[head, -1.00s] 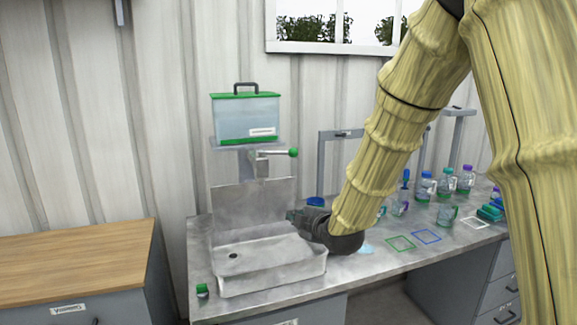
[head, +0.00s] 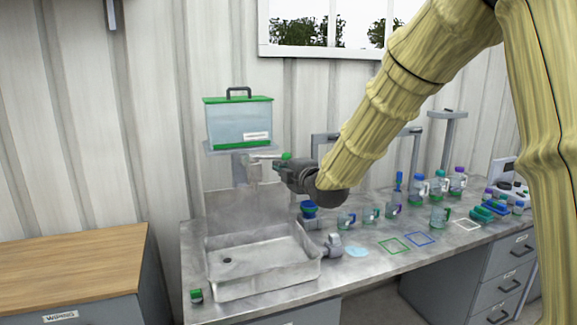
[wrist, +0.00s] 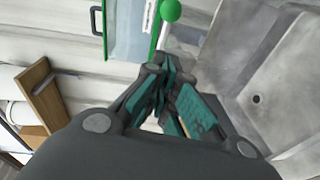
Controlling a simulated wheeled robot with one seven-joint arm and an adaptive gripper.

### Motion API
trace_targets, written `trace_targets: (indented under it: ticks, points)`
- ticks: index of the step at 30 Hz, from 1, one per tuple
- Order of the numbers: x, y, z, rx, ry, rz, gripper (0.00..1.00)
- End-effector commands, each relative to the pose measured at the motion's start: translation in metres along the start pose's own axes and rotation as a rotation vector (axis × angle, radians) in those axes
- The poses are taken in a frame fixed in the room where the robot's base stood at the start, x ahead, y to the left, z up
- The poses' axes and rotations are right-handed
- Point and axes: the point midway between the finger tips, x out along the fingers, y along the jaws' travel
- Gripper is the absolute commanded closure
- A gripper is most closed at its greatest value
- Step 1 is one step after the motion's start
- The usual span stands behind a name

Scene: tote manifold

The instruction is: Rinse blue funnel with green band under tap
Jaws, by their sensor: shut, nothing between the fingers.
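The tap (head: 250,170) sticks out from the wall below a clear tank with a green lid, above the sink. Its lever ends in a green knob (head: 286,156), which also shows in the wrist view (wrist: 170,10). My gripper (head: 279,168) is shut and empty, close to the knob; I cannot tell whether it touches. In the wrist view its teal fingertips (wrist: 166,78) are together just short of the lever. A blue piece (head: 309,207), which looks like the funnel, sits on the bench behind the sink's right side. A green band on it is too small to make out surely.
The steel sink (head: 262,291) is empty, its drain at the left. A grey fitting (head: 333,246) stands at its right edge, a green-capped jar (head: 196,296) at its front left. Several bottles and beakers crowd the bench to the right.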

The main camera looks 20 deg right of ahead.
Motion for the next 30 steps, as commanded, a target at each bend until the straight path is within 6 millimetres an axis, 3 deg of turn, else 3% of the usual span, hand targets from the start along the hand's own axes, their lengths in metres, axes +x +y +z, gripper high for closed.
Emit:
trace_targets:
  ticks: [10, 15, 30]
  points:
    - [0.046, 0.001, 0.0, 0.002, -0.001, -0.001, 1.0]
    - [0.06, 0.002, 0.015, 0.003, -0.001, 0.0, 1.0]
    - [0.074, -0.001, 0.029, 0.001, -0.001, 0.0, 1.0]
